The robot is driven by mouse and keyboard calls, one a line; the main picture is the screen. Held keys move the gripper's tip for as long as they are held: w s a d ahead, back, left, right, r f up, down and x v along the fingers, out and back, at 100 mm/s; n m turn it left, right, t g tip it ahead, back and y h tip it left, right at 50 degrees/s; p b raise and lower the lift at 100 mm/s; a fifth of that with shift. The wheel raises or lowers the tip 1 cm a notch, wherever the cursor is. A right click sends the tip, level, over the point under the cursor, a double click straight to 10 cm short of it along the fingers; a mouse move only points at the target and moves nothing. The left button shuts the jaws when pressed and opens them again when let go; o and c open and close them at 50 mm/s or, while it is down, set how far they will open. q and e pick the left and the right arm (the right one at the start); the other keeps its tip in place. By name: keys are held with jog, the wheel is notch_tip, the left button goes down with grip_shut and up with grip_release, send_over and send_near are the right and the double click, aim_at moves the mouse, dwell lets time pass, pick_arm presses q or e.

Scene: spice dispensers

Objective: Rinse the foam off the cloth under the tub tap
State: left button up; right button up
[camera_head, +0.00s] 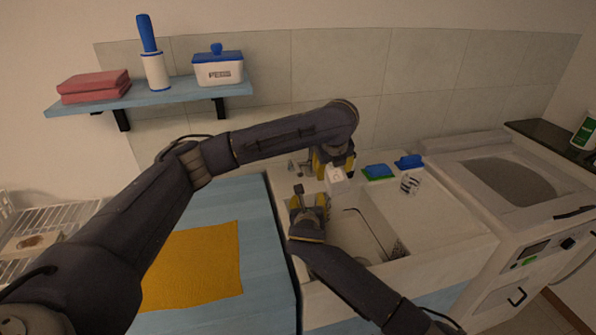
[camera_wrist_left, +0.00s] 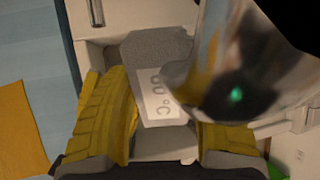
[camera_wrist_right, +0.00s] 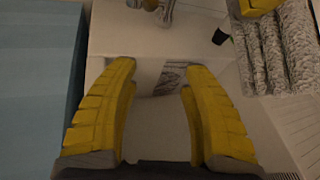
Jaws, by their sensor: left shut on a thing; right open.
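My left gripper (camera_head: 334,163) is shut on a grey cloth (camera_head: 337,181), held over the back left of the white tub (camera_head: 440,215). A white label reading "60 °C" shows on the cloth (camera_wrist_left: 150,45) in the left wrist view. The cloth (camera_wrist_right: 268,55) hangs in folds with pale speckles in the right wrist view. A shiny chrome tap (camera_wrist_left: 235,75) covers part of the cloth in the left wrist view. I cannot tell whether water runs. My right gripper (camera_head: 309,202) is open and empty at the tub's left side, lower than the cloth and apart from it.
Green-blue and blue scrubbers (camera_head: 378,172) and a striped item (camera_head: 410,184) stand on the tub's back right. A yellow cloth (camera_head: 195,265) lies on the blue counter (camera_head: 265,290) at left. A washing machine (camera_head: 510,185) stands at right.

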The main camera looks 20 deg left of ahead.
aim_at(298, 173)
jog(key=s+a+r+n+t, duration=0.15)
jog(key=a+r+n, duration=0.25)
jog(key=r+n, duration=0.4)
jog(key=shift+n+g, duration=0.25)
jog(key=shift+n, duration=0.55)
jog(key=shift+f+x, duration=0.2)
jog(key=shift+x, duration=1.8)
jog(key=shift+f+x, duration=0.25)
jog(key=shift+x, duration=1.75)
jog(key=shift+f+x, duration=0.2)
jog(key=shift+x, duration=1.8)
jog(key=shift+s, duration=0.1)
jog(key=shift+c, duration=0.5)
grip_shut()
jog(key=shift+d, duration=0.1)
